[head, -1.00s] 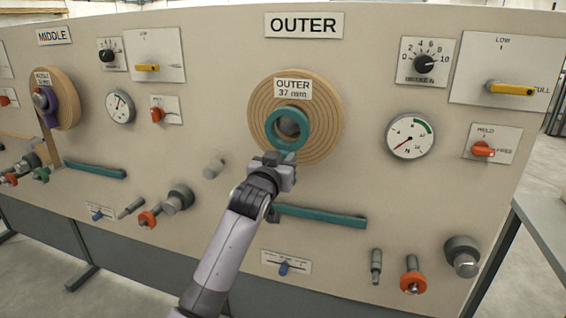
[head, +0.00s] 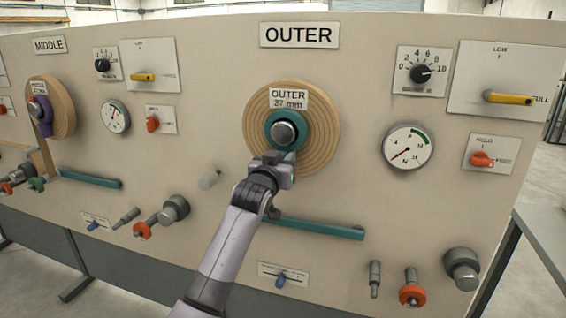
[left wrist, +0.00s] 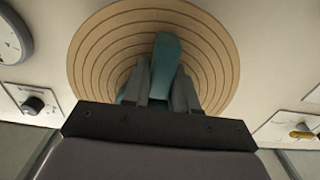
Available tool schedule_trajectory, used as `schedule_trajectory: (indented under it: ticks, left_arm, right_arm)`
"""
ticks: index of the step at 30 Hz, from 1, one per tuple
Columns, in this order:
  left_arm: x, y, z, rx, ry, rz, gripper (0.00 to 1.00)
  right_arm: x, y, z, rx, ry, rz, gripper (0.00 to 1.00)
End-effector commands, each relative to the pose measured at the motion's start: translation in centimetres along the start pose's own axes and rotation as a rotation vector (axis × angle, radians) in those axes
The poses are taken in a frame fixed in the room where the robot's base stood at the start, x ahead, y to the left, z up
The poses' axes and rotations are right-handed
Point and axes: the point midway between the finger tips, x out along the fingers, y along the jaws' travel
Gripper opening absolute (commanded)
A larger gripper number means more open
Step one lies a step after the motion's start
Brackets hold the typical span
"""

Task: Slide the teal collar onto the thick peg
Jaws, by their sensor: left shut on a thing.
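The teal collar (head: 303,127) sits around the thick peg (head: 284,132) at the OUTER station in the head view. The peg's silver end shows through the ring and stands out of it. I cannot tell how deep the collar sits on the peg. My left gripper (head: 276,160) is below the ring, shut on the collar's lower part. In the left wrist view a teal tab of the collar (left wrist: 166,58) stands between the two grey fingers of my left gripper (left wrist: 166,78). The peg is hidden there. My right gripper is in neither view.
Behind the collar is a tan ringed disc (head: 323,125) with an OUTER label plate (head: 289,98). A gauge (head: 407,147) is to the right. A teal bar (head: 320,229) and orange-ringed knob (head: 412,292) stick out below. A purple collar (head: 45,118) is at MIDDLE.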

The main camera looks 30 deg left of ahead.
Motion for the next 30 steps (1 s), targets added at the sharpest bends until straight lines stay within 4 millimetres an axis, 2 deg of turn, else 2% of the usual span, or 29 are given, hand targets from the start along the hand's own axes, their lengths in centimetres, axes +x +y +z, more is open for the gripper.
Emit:
schedule_trajectory:
  ticks: [8, 30]
  left_arm:
    - [-0.6, -0.1, -0.2, -0.002, 0.002, 0.000, 0.00]
    - [-8.7, -0.1, -0.1, -0.002, 0.002, 0.000, 0.00]
  right_arm:
    - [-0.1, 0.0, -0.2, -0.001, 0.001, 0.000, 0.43]
    - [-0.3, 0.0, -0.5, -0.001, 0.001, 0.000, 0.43]
